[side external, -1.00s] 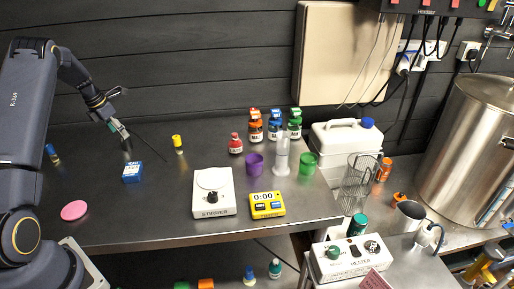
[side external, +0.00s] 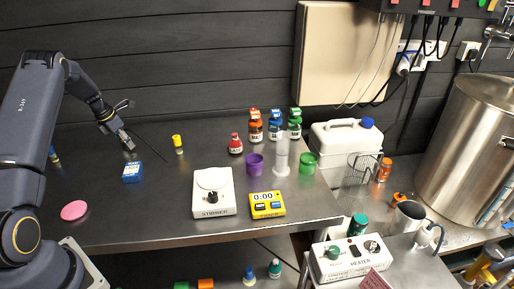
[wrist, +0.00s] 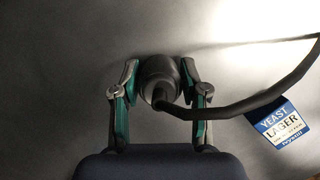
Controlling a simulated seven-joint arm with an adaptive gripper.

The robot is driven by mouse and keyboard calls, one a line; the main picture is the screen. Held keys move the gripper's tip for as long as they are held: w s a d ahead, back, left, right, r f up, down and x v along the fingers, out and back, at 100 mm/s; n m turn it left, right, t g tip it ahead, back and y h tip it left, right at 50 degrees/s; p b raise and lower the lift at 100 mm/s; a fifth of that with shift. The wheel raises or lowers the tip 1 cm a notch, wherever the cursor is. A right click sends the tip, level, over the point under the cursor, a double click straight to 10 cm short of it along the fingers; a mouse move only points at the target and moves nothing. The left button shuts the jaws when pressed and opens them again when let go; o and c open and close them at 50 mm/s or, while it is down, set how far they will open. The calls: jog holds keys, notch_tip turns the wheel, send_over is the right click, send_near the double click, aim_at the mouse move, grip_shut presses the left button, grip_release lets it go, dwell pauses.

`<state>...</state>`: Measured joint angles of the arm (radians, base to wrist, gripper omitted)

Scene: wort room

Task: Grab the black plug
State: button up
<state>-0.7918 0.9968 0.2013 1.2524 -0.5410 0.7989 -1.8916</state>
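The black plug (wrist: 160,72) is a dark round piece with a black tube running out to the right in the wrist view. My gripper (wrist: 160,85) has one teal-and-grey finger on each side of it. Both fingertips look closed in against the plug, with no clear gap. In the side external view my gripper (side external: 127,143) is low over the left part of the dark bench, behind the blue yeast packet (side external: 132,171). The plug itself is mostly hidden there. Its thin tube (side external: 152,148) sticks out to the right.
The yeast packet also shows at the right in the wrist view (wrist: 279,122). A yellow-capped vial (side external: 178,144) stands right of my gripper. A pink disc (side external: 74,210) lies in front. A stirrer (side external: 213,192) and yellow timer (side external: 267,205) stand farther right.

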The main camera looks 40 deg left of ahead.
jog(key=c, duration=0.6)
jog(key=shift+r, duration=0.15)
